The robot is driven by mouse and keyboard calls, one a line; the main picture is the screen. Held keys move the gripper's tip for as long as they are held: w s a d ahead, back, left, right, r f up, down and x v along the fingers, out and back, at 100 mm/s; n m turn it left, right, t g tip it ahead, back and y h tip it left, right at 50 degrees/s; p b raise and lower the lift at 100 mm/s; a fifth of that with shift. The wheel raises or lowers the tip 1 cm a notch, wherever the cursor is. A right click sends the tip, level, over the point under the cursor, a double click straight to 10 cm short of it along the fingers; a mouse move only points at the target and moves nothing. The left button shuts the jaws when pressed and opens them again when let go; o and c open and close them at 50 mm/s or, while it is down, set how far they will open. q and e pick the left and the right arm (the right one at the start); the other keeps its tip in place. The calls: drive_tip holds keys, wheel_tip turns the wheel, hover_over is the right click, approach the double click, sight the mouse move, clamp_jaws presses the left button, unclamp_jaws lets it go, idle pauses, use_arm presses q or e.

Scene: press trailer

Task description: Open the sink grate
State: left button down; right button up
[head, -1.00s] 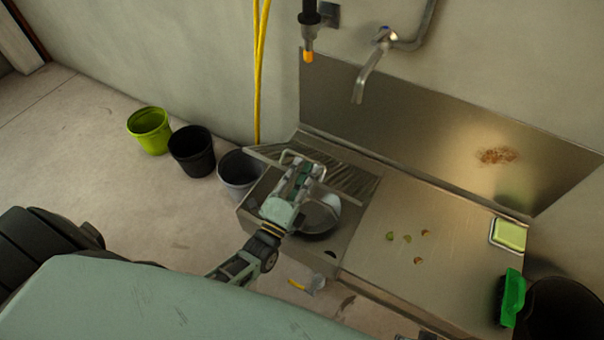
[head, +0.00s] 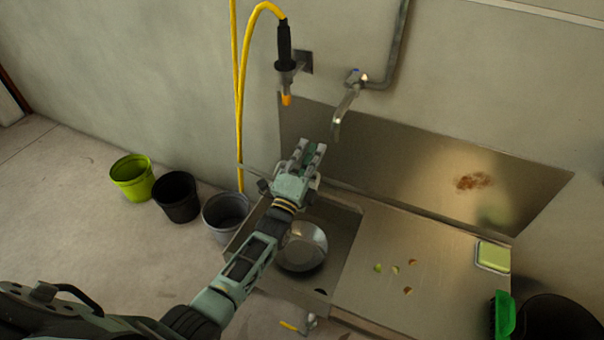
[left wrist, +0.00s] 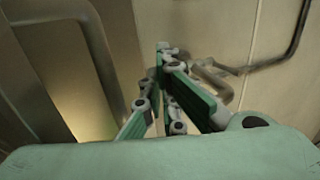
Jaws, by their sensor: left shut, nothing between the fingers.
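The steel sink (head: 342,222) stands against the wall, and its basin shows uncovered, with a round metal pan (head: 302,262) inside. The sink grate (head: 252,172) shows only as a thin edge at the basin's back left, raised and seen nearly edge-on; my left gripper hides most of it. My left gripper (head: 312,152) is shut and empty above the back of the basin, below the tap. In the left wrist view its fingers (left wrist: 170,65) point towards the wall. A bent metal bar (left wrist: 95,50), apparently the grate's handle, is left of them. My right gripper is out of view.
A tap (head: 345,112) and a yellow-hosed sprayer (head: 285,60) hang above. Several scraps lie on the drainboard (head: 375,300), with a sponge (head: 493,256) and green brush (head: 503,315) at right. Lime, black and grey buckets (head: 226,212) stand left.

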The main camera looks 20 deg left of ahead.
use_arm(q)
drive_tip(key=w+d+g+p, duration=0.1)
drive_tip(key=w+g, duration=0.3)
drive_tip(key=w, duration=0.8)
drive_tip(key=shift+w+d+r, duration=0.35)
drive_tip(key=shift+w+d, duration=0.05)
drive_tip(key=shift+d, duration=0.05)
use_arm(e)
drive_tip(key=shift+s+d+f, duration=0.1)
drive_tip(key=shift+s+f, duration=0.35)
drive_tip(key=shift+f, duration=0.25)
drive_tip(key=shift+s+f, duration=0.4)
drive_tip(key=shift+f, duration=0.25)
use_arm(q)
drive_tip(key=shift+w, duration=0.1)
drive_tip(key=shift+w+r+g, duration=0.15)
drive_tip(key=shift+r+g, duration=0.05)
drive_tip(key=shift+g, duration=0.2)
drive_tip(key=shift+w+r, duration=0.15)
drive_tip(key=shift+r, duration=0.35)
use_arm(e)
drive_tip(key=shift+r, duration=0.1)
